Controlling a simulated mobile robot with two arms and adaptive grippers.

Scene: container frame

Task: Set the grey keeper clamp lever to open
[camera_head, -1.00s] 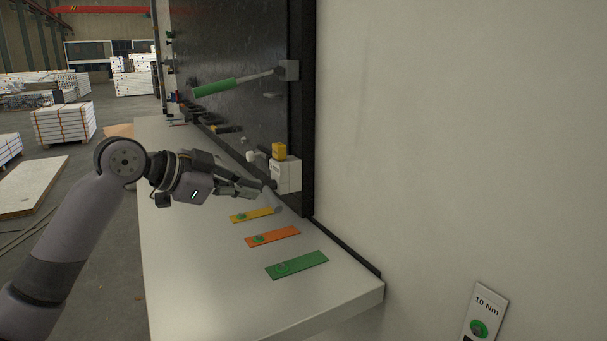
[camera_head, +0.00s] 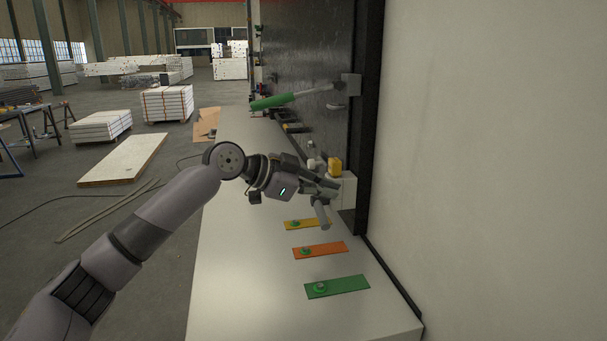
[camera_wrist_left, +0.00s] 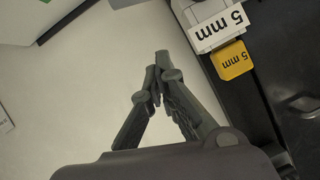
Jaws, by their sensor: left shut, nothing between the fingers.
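A grey rod (camera_head: 321,213), which looks like the keeper clamp lever, slopes down below the pale block (camera_head: 343,187) beside the dark panel. My left gripper (camera_head: 335,190) is beside the block, above the rod. In the left wrist view its fingers (camera_wrist_left: 160,80) meet at the tips and are shut. A grey cylindrical end (camera_wrist_left: 163,59) shows right at the tips; I cannot tell whether it is the lever or part of a finger, or whether they touch. The clamp's pivot is hidden. My right gripper is not in view.
A green-handled lever (camera_head: 272,102) sticks out from the dark panel (camera_head: 310,50). Yellow, orange (camera_head: 320,250) and green (camera_head: 337,286) strips lie on the white bench (camera_head: 240,290).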

